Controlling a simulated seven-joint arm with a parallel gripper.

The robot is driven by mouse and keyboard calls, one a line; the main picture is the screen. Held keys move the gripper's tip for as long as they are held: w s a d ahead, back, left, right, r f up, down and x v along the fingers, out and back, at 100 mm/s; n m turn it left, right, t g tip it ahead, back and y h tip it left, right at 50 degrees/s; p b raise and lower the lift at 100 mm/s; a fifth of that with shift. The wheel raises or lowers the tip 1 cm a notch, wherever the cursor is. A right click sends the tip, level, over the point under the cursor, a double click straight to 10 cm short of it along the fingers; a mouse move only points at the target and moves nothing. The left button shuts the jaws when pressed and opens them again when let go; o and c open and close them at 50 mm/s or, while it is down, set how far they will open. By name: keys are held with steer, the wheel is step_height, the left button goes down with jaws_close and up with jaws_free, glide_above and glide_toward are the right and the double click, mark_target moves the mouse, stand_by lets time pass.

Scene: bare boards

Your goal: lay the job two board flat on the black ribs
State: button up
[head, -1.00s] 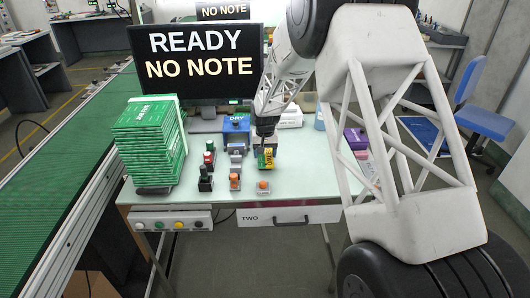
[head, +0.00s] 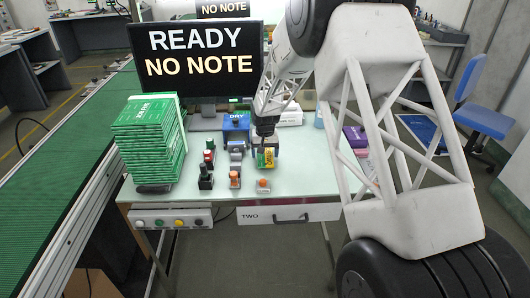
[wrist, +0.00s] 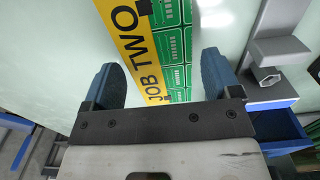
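The job two board (head: 268,158) is green with a yellow strip. It is small in the head view, at the front right of the pale table, directly below my gripper (head: 265,138). In the wrist view the board (wrist: 135,45) shows its face, with "JOB TWO" on the yellow strip and green panels beside it. My gripper (wrist: 160,72) has its two blue fingers apart, one on each side of the board. Narrow gaps show between the fingers and the board's edges, so I see no grip. The board's near end is hidden by the gripper body. I cannot pick out the black ribs.
A tall stack of green boards (head: 150,145) stands at the table's left. A screen (head: 200,65) reads "READY NO NOTE".

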steer(key=shift+o, duration=0.7)
steer(key=shift+r, duration=0.1)
steer(key=shift+r, duration=3.8)
step_height(320, 180, up, 8)
